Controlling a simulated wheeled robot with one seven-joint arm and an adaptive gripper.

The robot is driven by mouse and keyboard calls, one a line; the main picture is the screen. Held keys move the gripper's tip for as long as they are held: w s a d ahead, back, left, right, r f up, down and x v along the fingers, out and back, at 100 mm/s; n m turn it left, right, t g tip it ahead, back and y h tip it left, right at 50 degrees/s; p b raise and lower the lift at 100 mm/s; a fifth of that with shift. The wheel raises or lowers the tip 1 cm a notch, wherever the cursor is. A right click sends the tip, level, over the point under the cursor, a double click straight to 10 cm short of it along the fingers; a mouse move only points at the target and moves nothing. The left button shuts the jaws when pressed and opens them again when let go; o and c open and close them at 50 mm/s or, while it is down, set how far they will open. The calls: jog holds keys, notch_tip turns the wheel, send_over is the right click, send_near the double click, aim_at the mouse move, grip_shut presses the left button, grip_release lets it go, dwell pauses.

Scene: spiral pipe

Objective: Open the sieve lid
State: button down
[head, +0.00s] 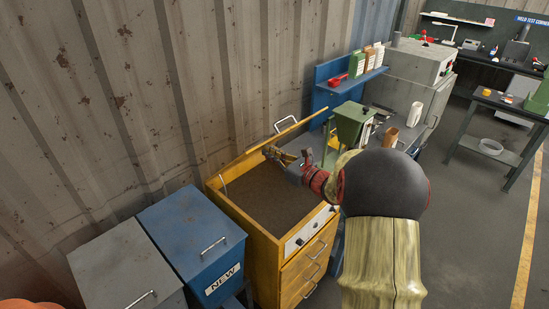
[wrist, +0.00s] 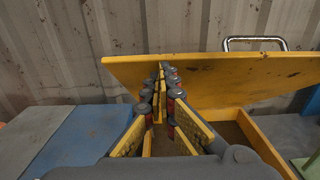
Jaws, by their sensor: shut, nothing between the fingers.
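The sieve is a yellow box (head: 247,219) with drawers in its front and dark brown material (head: 270,200) showing inside. Its yellow lid (head: 292,130) is raised and tilted, seen nearly edge-on in the head view. A metal handle (head: 285,123) sits on its far side. My gripper (head: 268,150) is over the box opening, close to the lid's inner side. In the wrist view my gripper (wrist: 162,70) is shut and empty, its tips in front of the lid panel (wrist: 235,78). I cannot tell whether they touch it. The handle (wrist: 255,41) shows above the lid's edge.
A blue bin (head: 190,232) marked NEW and a grey bin (head: 125,262) stand left of the box. A green hopper (head: 353,122) stands right of it, near my arm. A corrugated wall (head: 150,90) is close behind. Open floor (head: 470,220) lies to the right.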

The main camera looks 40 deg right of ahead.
jog(key=w+a+r+g+p, duration=0.1)
jog(key=w+r+p, duration=0.3)
jog(key=w+r, duration=0.5)
jog(key=shift+w+a+g+p, duration=0.2)
jog(key=shift+w+g+p, duration=0.1)
jog(key=shift+w, duration=0.1)
jog(key=shift+f, duration=0.1)
